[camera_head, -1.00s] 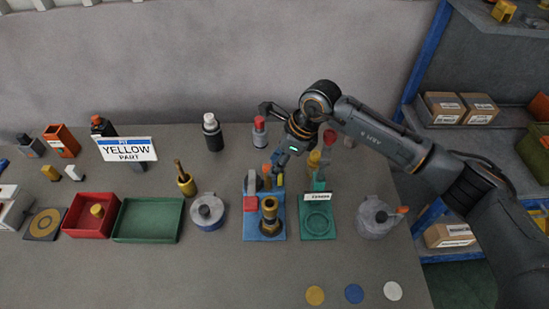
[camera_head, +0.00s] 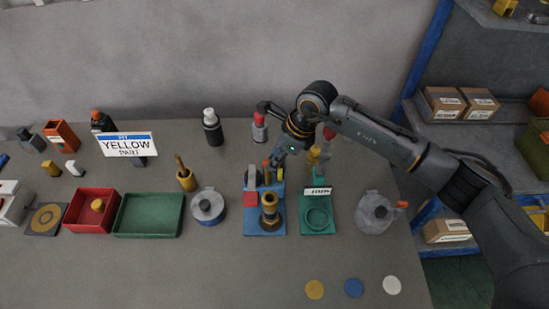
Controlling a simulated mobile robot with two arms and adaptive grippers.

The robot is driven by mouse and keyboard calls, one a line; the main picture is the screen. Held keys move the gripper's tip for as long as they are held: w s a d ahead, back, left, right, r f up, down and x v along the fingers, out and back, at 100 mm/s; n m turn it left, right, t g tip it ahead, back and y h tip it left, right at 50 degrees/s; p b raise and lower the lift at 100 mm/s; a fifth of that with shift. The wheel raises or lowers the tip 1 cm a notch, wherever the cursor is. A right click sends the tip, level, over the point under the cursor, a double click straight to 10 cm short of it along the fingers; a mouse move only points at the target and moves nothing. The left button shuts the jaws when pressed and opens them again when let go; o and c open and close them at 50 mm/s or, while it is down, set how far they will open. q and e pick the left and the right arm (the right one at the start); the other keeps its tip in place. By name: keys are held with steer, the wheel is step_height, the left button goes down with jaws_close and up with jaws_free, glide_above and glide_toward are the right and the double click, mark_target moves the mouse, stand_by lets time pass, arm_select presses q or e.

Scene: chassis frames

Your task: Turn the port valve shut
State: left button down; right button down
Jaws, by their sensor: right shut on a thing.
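My right gripper (camera_head: 276,163) reaches down from the right to the back of a blue stand (camera_head: 264,231). It is shut on a small part there, likely a valve handle, mostly hidden by the fingers. A small orange piece (camera_head: 266,165) shows beside the fingertips. Which part is the port valve I cannot tell for sure. My left gripper is not in view.
A green stand (camera_head: 317,228) with a ring is close on the right. A grey round pot (camera_head: 372,222) with an orange-tipped handle is beyond it. The front table is mostly clear.

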steer(key=shift+s+f+m+t+b, duration=0.1)
steer(key=shift+f+m+t+b, duration=0.15)
steer(key=shift+m+b, duration=0.55)
steer(key=shift+s+a+r+m+t+h+b, duration=0.2)
steer(key=shift+m+t+h+b, duration=0.45)
steer(key=shift+m+b, duration=2)
steer(key=shift+s+a+f+m+t+h+b, duration=0.15)
steer(key=shift+a+m+t+h+b, duration=0.5)
steer(key=shift+m+b, duration=1.95)
steer(key=shift+s+a+r+m+t+h+b, duration=0.1)
steer(key=shift+s+r+m+t+h+b, duration=0.2)
steer(key=shift+m+h+b, duration=1.5)
steer(key=y+b, duration=0.1)
steer(key=b, duration=0.2)
steer(key=shift+y, duration=0.4)
steer(key=c, duration=1.3)
jaws_free()
steer(key=shift+f, duration=0.1)
steer(key=v, duration=1.2)
